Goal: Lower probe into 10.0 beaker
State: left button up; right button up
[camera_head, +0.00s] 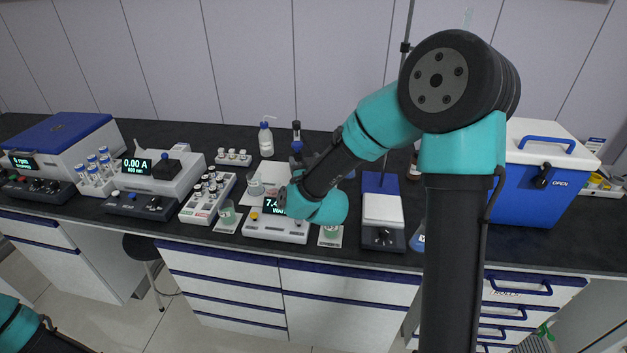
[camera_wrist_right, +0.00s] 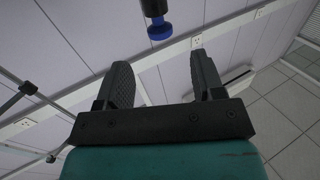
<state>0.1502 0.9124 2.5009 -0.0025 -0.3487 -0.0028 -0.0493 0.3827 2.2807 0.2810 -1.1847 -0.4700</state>
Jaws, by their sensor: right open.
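The probe, a dark rod with a blue part, stands upright (camera_head: 297,134) behind the pH meter (camera_head: 275,225), whose display is partly hidden by my arm. In the right wrist view the probe's dark and blue end (camera_wrist_right: 158,28) lies ahead of the gap between my fingertips, not gripped. My right gripper (camera_wrist_right: 161,68) is open and empty; in the head view it is mostly hidden beside the probe (camera_head: 301,160). Beakers with green liquid stand left (camera_head: 228,213) and right (camera_head: 331,230) of the meter. A clear beaker (camera_head: 255,186) stands behind it. I cannot read which is 10.0.
A vial rack (camera_head: 208,198) stands left of the meter and a white-topped stirrer or hotplate (camera_head: 382,212) stands right. A wash bottle (camera_head: 266,139) is at the back. A blue cool box (camera_head: 545,175) stands far right. My right arm crosses the bench centre.

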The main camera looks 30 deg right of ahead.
jog(key=v, duration=0.8)
jog(key=shift+a+f, duration=0.1)
jog(key=w+a+f+n+g+y, duration=0.3)
jog(key=a+f+n+g+y, duration=0.6)
jog(key=a+f, duration=1.1)
jog(key=s+d+f+m+g, duration=0.4)
jog(key=s+d+f, duration=0.1)
jog(key=s+f, duration=0.4)
jog(key=s+d+f+m+g+h, duration=0.1)
jog(key=s+d+f+m+g, duration=0.2)
jog(key=s+d+f, duration=0.3)
jog(key=s+f+m, duration=0.1)
jog(key=s+f, duration=0.3)
jog(key=shift+s+d+g, duration=0.35)
jog(key=shift+g, duration=0.05)
